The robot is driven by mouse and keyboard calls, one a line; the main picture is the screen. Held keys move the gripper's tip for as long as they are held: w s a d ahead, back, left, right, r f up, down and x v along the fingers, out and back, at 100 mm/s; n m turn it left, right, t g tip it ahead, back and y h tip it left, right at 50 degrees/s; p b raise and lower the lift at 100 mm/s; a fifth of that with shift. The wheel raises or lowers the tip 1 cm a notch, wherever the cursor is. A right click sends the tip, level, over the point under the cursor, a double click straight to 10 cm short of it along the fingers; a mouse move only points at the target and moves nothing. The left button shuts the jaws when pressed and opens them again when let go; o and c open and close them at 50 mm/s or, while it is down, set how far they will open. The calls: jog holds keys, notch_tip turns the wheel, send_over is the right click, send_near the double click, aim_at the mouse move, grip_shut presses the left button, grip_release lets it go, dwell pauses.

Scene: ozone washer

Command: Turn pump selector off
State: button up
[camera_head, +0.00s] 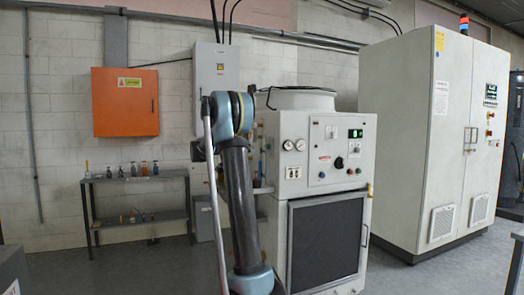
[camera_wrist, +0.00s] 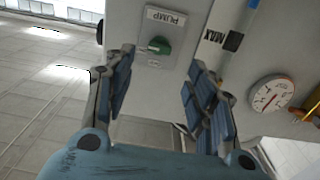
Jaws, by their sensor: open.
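The pump selector is a small green knob (camera_wrist: 159,45) on a grey plate under a white label reading PUMP (camera_wrist: 165,16), at the top centre of the wrist view. It appears tilted in that view, and I cannot read its setting. My gripper (camera_wrist: 161,58) is open, with one blue-padded finger on each side of the picture and nothing between them. The knob lies ahead, between the fingertip lines, apart from both fingers. In the head view my arm stands before the left side of the white machine (camera_head: 365,190); the selector and gripper cannot be made out there.
A round gauge (camera_wrist: 269,93) and a MAX label (camera_wrist: 214,36) sit right of the knob in the wrist view. A tall white cabinet (camera_head: 400,130) stands right of the machine. An orange box (camera_head: 125,100) hangs above a bottle-laden shelf (camera_head: 140,217). Floor shows at left.

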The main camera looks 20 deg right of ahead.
aim_at(267, 147)
jog(key=d, duration=0.9)
jog(key=shift+w, duration=0.15)
jog(key=shift+a, duration=0.1)
jog(key=c, duration=1.1)
